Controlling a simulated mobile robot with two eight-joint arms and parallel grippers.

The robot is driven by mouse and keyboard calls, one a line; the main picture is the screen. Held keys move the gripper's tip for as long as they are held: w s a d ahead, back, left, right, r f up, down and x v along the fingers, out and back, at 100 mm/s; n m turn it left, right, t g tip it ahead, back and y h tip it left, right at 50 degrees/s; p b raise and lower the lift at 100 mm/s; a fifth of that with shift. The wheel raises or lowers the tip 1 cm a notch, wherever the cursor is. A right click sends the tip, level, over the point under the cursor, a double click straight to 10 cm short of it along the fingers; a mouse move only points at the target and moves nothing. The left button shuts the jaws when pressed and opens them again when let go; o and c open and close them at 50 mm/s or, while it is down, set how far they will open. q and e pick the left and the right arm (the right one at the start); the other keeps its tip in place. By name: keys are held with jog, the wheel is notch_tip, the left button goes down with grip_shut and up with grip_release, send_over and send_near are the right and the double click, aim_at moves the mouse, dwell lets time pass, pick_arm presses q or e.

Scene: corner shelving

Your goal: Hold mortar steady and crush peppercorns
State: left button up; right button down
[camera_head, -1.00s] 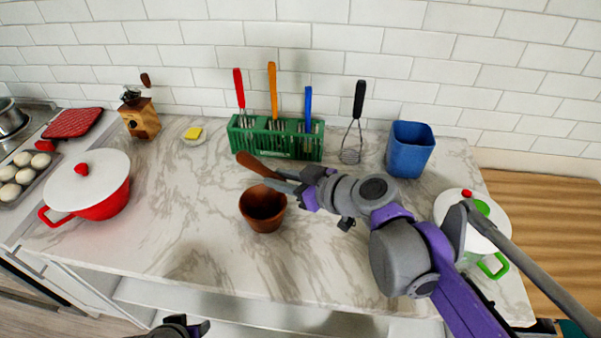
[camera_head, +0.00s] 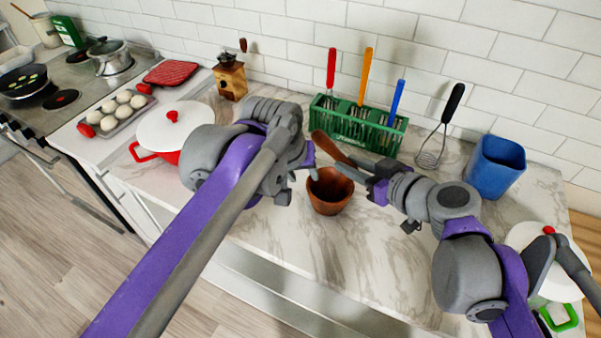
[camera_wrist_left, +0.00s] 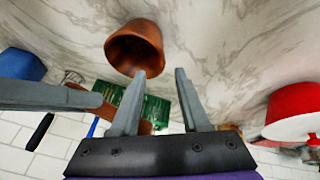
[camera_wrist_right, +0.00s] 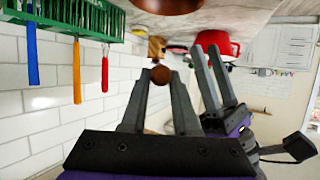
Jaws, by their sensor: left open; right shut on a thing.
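The brown wooden mortar (camera_head: 331,195) stands upright on the marble counter. My right gripper (camera_head: 362,172) is shut on the brown pestle (camera_head: 328,147) and holds it tilted above the mortar; its round end (camera_wrist_right: 160,75) shows between the fingers in the right wrist view. My left gripper (camera_head: 308,165) is open and empty, close to the left side of the mortar. In the left wrist view the mortar (camera_wrist_left: 132,48) lies just beyond the open fingertips, apart from them. I cannot see peppercorns; the inside of the mortar is dark.
A green rack (camera_head: 378,128) with colored-handled utensils stands behind the mortar. A whisk (camera_head: 432,150) and blue container (camera_head: 495,167) are at right. A white-lidded red pot (camera_head: 160,130) is at left, a wooden grinder (camera_head: 230,80) behind it. The counter in front of the mortar is clear.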

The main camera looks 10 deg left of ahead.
aim_at(309, 187)
pick_arm(q)
jog(key=x, duration=1.1)
jog(key=shift+f, duration=0.2)
jog(key=shift+c, duration=0.2)
grip_shut()
dwell(1.0)
jog(key=shift+c, duration=0.4)
grip_release()
jog(key=shift+c, duration=0.2)
grip_shut()
dwell(1.8)
